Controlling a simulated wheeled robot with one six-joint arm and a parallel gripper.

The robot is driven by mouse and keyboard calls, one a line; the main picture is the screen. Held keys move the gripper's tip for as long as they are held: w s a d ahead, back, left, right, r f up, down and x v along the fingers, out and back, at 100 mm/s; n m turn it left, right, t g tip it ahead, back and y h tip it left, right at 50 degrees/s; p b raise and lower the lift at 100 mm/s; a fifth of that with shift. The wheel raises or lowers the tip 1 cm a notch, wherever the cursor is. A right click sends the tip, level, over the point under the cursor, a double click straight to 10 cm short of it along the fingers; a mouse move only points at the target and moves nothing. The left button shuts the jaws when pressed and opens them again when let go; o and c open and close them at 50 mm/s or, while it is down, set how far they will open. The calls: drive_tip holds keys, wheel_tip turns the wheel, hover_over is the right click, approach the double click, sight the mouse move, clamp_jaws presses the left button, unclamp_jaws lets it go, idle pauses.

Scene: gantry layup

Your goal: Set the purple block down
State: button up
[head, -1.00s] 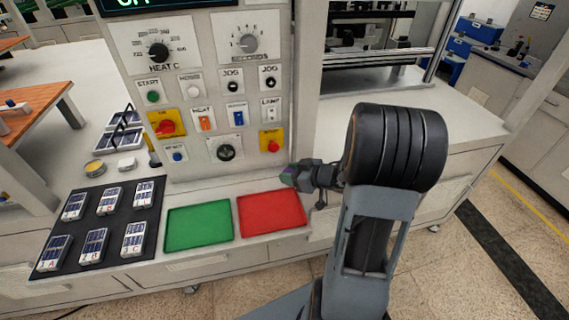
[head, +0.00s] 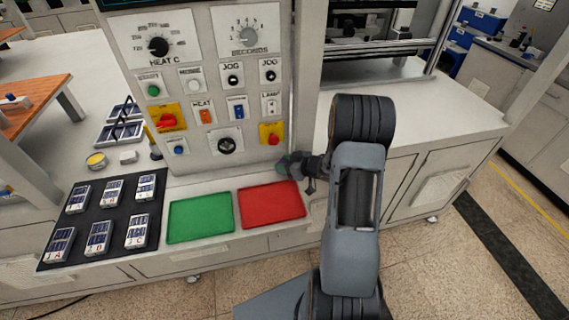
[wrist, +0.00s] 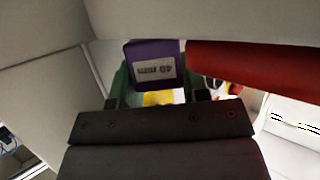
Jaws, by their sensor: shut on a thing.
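The purple block (wrist: 152,66), with a pale printed label, sits between my gripper's fingers in the wrist view. My gripper (head: 291,164) is shut on it, near the back right corner of the red tray (head: 271,204) in the head view. In the head view the block is too small and hidden to make out clearly. The red tray also shows beside the block at the right in the wrist view (wrist: 255,58). I cannot tell the exact height of the block above the surface.
The green tray (head: 200,219) lies empty left of the red tray. A dark mat (head: 70,224) with several labelled packs is farther left. The control panel (head: 207,75) with knobs and buttons rises close behind my gripper. The bench at right (head: 400,119) has clear room.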

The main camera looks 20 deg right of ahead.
drive_tip(key=shift+f, duration=0.1)
drive_tip(key=shift+f, duration=0.1)
drive_tip(key=shift+f, duration=0.15)
drive_tip(key=o, duration=1)
drive_tip(key=shift+c, duration=0.2)
